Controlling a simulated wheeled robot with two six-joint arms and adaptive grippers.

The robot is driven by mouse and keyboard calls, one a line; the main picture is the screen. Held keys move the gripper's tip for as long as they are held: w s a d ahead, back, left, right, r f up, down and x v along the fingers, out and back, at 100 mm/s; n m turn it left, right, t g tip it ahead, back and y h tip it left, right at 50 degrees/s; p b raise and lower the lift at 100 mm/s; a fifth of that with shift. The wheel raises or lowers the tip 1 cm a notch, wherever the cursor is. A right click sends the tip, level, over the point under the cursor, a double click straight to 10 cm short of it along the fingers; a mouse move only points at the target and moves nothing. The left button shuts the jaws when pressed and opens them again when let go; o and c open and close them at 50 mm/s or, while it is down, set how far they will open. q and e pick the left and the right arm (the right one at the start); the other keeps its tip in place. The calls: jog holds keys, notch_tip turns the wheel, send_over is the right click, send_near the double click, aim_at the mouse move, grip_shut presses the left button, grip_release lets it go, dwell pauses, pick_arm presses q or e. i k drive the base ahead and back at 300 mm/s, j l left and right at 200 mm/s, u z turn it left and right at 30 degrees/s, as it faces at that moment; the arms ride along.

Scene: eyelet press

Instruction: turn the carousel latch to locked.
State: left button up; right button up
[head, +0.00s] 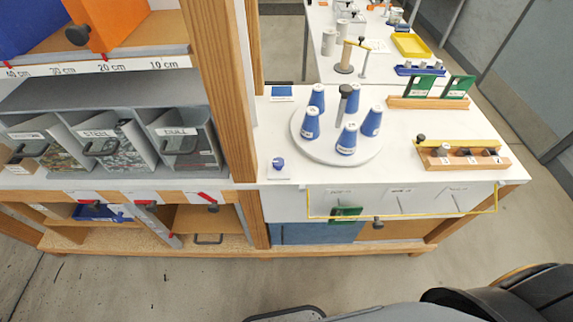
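The round white carousel (323,149) sits on the white tabletop and carries several blue cups with small labels around its edge. A dark-capped grey post (344,103) stands at its middle. A small blue knob (278,163) on a white base sits just left of the carousel, near the table's front edge. It may be the latch, but no lock marking is readable and I cannot tell its position. Neither of my grippers is recognizable in the head view.
A wooden block with dark knobs (462,157) and a wooden rack with green cards (428,102) stand right of the carousel. A yellow-edged panel (402,201) hangs at the table front. A wooden shelf post (218,75) rises at left. The tabletop between is clear.

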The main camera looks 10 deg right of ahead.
aim_at(278, 163)
jog(key=k+l+u, duration=0.25)
jog(key=l+u, duration=0.15)
jog(key=k+l+u, duration=0.4)
jog(key=i+l, duration=0.1)
